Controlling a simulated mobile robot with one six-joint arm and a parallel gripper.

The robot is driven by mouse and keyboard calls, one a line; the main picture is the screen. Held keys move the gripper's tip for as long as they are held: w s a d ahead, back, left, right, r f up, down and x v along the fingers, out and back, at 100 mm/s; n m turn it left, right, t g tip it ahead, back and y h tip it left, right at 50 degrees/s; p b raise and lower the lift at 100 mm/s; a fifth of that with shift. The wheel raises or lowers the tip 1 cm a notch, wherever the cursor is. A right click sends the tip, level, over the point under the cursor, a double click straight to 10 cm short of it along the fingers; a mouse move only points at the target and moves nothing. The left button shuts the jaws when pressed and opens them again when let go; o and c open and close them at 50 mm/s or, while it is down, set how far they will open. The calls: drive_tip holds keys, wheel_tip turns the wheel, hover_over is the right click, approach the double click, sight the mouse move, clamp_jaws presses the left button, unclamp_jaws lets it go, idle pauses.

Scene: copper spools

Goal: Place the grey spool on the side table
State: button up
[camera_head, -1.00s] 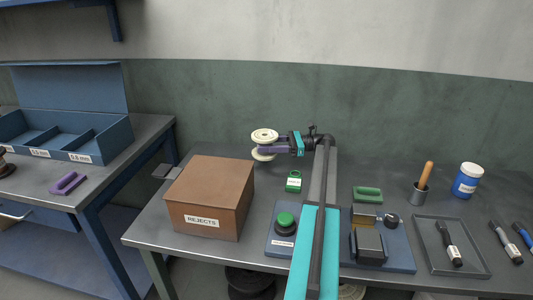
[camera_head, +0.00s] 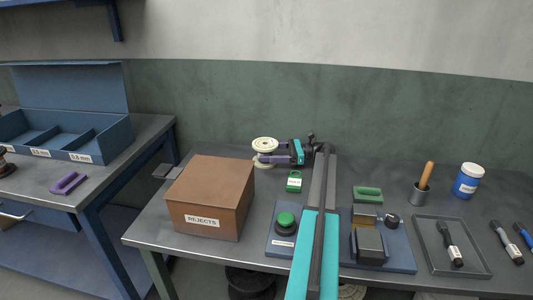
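A pale, off-white spool (camera_head: 264,142) stands upright at the back of the metal table (camera_head: 215,148), behind the brown box. Its lower flange appears to rest on the table top. No plainly grey spool can be made out. My gripper (camera_head: 262,152) reaches it from the right. Its two purple fingers are spread apart, one on the far side and one on the near side of the spool's core, between the flanges. Whether a finger still touches the core cannot be told. The frame does not show which table is the side table.
A brown REJECTS box (camera_head: 210,195) stands left of my arm. A blue bin rack (camera_head: 85,140) stands on the left bench. Dark spools (camera_head: 250,283) lie below the table.

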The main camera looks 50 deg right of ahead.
idle(0.3)
drive_tip(key=shift+s+d+r, duration=0.1)
drive_tip(key=shift+d, duration=0.1)
drive_tip(key=shift+v, duration=3.5)
drive_tip(key=shift+r, duration=0.1)
